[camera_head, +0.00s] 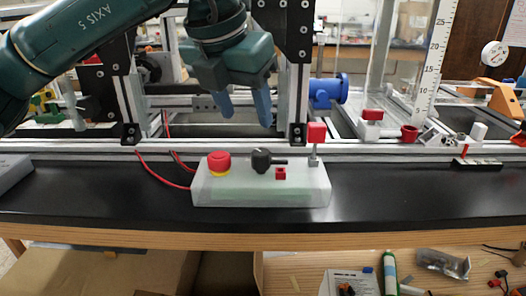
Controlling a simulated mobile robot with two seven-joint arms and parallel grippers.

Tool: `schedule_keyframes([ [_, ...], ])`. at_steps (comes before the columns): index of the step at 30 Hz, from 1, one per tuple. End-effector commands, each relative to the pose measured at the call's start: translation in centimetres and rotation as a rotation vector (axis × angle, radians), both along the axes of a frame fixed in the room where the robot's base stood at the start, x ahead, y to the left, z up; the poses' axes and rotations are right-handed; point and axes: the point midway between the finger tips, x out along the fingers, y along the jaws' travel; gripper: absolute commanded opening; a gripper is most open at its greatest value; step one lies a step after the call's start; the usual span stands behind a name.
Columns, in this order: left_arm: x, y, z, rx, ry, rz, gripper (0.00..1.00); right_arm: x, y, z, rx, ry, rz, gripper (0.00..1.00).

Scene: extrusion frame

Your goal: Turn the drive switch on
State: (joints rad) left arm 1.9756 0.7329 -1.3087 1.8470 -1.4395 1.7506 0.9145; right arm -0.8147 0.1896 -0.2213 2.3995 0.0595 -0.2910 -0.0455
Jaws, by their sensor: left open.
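A pale control box (262,190) sits on the black bench top near its front edge. I cannot tell by label which one is the drive switch. My left gripper (246,115) hangs above and behind the box, blue fingers apart and pointing down, empty and touching nothing. My right gripper is not in view.
An aluminium extrusion frame (340,150) runs behind the box, with black uprights. Red wires (160,178) lead to the box's left side. A blue cylinder (328,91) and a clear column with a scale (433,60) stand behind right.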

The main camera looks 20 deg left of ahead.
Motion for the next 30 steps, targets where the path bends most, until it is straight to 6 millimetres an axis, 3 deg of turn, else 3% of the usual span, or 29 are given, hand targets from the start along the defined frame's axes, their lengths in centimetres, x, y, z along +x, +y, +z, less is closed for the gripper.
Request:
schedule_keyframes([
  [6, 1.7, -0.4, -4.7, 0.0, 0.004, -0.003, 0.52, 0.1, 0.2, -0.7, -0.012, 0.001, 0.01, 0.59],
  [12, 3.0, -0.8, -7.7, 0.0, 0.003, -0.003, 0.52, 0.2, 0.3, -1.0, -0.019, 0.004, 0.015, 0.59],
  [18, 3.6, -0.9, -9.0, -0.001, 0.002, -0.003, 0.52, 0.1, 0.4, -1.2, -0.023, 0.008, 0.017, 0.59],
  [27, 3.7, -1.0, -9.2, -0.002, 0.001, -0.003, 0.52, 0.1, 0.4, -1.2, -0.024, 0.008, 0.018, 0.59],
  [30, 3.6, -1.0, -9.2, -0.002, 0.001, -0.003, 0.43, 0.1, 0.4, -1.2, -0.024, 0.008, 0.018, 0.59],
])
